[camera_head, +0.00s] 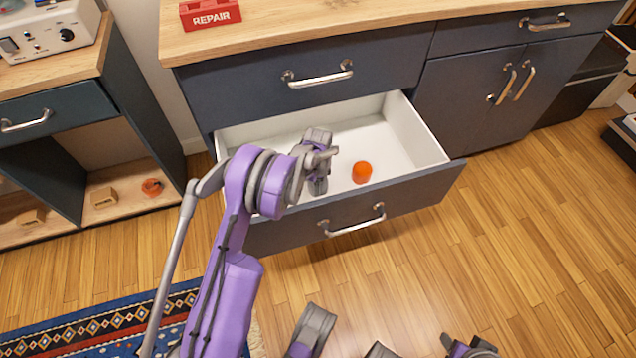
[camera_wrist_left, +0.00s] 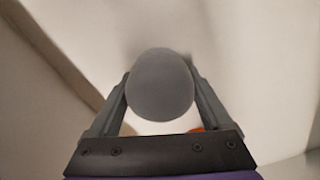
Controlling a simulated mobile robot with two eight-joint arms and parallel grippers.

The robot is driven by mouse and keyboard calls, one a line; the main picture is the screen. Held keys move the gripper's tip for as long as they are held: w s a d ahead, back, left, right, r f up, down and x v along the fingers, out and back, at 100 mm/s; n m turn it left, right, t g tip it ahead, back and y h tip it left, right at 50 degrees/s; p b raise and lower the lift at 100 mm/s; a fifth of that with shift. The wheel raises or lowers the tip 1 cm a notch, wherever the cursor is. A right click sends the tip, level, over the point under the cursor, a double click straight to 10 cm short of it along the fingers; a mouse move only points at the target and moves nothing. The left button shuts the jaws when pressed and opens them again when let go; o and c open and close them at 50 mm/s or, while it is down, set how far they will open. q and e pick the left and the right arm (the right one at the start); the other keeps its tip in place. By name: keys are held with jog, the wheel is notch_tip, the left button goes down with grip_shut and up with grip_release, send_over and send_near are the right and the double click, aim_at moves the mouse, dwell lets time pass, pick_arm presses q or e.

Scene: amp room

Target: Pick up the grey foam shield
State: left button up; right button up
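The grey foam shield (camera_wrist_left: 161,86) shows in the left wrist view as a smooth, rounded grey shape between the two fingers of my left gripper (camera_wrist_left: 160,92). The fingers meet its left and right sides with no gap that I can see. In the head view my left gripper (camera_head: 319,172) is inside the open drawer (camera_head: 430,176), and I cannot make out the foam shield there. Part of my right gripper (camera_head: 468,346) shows at the bottom edge of the head view; its fingers are not clear.
An orange cylinder (camera_head: 362,172) stands in the drawer just right of my left gripper. The drawer's white walls surround the gripper. A red REPAIR box (camera_head: 210,14) is on the counter (camera_head: 290,25). An open shelf (camera_head: 130,190) is at left. Wooden floor (camera_head: 520,250) is clear at right.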

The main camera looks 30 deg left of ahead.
pick_arm(q)
jog(key=c, duration=0.4)
notch_tip(320, 180, up, 10)
jog(key=p, duration=0.2)
jog(key=shift+p, duration=0.35)
